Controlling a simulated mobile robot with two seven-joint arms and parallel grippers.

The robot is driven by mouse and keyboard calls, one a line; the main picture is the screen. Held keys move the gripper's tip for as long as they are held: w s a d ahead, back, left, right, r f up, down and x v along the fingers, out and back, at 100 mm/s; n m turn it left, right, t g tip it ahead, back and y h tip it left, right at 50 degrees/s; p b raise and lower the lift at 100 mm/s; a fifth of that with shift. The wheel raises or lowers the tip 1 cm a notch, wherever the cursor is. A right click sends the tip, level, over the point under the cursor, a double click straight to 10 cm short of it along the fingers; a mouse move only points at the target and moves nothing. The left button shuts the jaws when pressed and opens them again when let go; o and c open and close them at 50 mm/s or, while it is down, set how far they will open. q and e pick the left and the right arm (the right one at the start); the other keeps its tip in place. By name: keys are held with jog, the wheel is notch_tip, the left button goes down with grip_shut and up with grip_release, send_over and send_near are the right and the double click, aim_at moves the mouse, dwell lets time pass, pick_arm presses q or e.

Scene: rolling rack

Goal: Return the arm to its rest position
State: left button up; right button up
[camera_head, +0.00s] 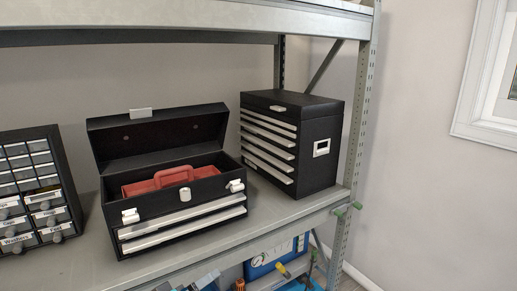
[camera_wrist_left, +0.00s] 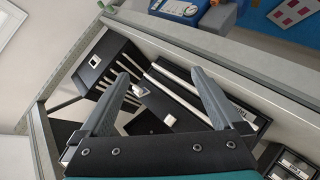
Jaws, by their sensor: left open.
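My left gripper (camera_wrist_left: 160,76) shows only in the left wrist view. Its two grey fingers are spread wide apart with nothing held between them. Behind the fingers is the black toolbox (camera_wrist_left: 168,104), partly hidden by them. The toolbox (camera_head: 185,228) is in the middle of the head view with its lid (camera_head: 155,135) raised. A red tray with a handle (camera_head: 173,176) sits inside it. Neither arm shows in the head view, and my right gripper is in neither view.
A closed black drawer chest (camera_head: 322,147) stands right of the toolbox on the grey shelf (camera_head: 290,215). A small-parts cabinet (camera_head: 36,190) stands at left. The rack's upright post (camera_head: 358,125) and upper beam (camera_head: 190,17) frame the space. A blue case (camera_head: 270,258) is on the lower level.

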pick_arm(q)
jog(key=s+a+f+m+g+y, duration=0.15)
jog(key=s+f+m+g, duration=0.25)
jog(key=s, duration=0.9)
jog(key=s+a+f+m+g+y, duration=0.1)
jog(key=s+f+m+g+y, duration=0.25)
jog(key=s, duration=0.95)
jog(key=s+f+g+b, duration=0.25)
jog(key=f+b, duration=0.65)
jog(key=f, duration=2.4)
jog(key=s+a+f+b, duration=0.1)
jog(key=s+f+b, duration=0.3)
jog(key=s+f, duration=0.4)
jog(key=s+a+f+b, duration=0.1)
jog(key=s+f+b, duration=0.3)
jog(key=s+f, duration=0.4)
notch_tip(320, 180, down, 5)
jog(key=shift+a+r+g, duration=0.1)
jog(key=shift+a+g, duration=0.3)
